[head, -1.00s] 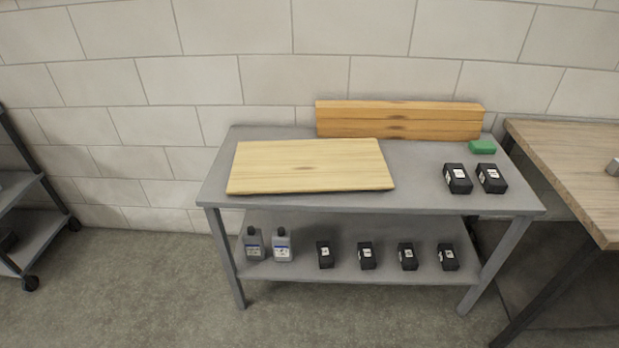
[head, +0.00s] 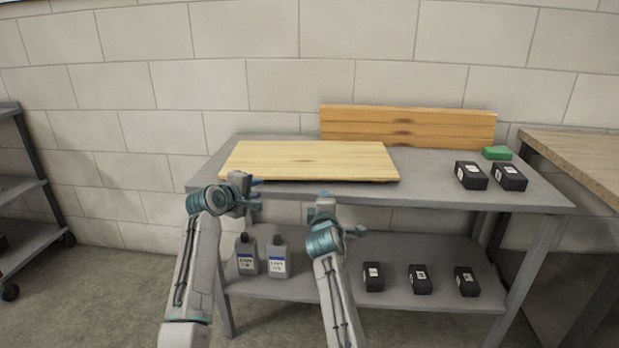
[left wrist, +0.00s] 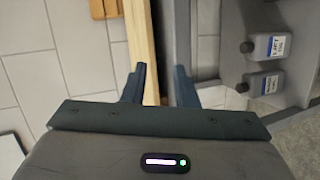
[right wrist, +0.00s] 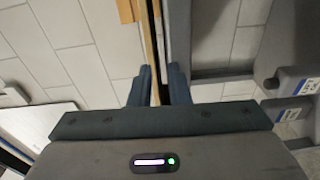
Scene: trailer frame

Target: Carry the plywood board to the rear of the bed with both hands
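The plywood board (head: 310,160) lies flat on the grey table's top (head: 440,190), its front edge near the table's front. My left gripper (head: 256,190) is in front of the board's left part. In the left wrist view its fingers (left wrist: 158,84) are apart, with the board's pale edge (left wrist: 142,45) running ahead between them and beside the left finger. My right gripper (head: 324,197) is lower, in front of the board's middle. In the right wrist view its fingers (right wrist: 159,84) are apart too, less widely, with the board's edge (right wrist: 149,45) ahead. I cannot tell whether either touches the board.
Stacked wooden planks (head: 408,128) stand behind the board against the wall. Black boxes (head: 471,175) and a green block (head: 497,153) are at the table's right. The lower shelf holds bottles (head: 278,258) and black boxes (head: 420,279). A wooden workbench (head: 580,155) adjoins at right.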

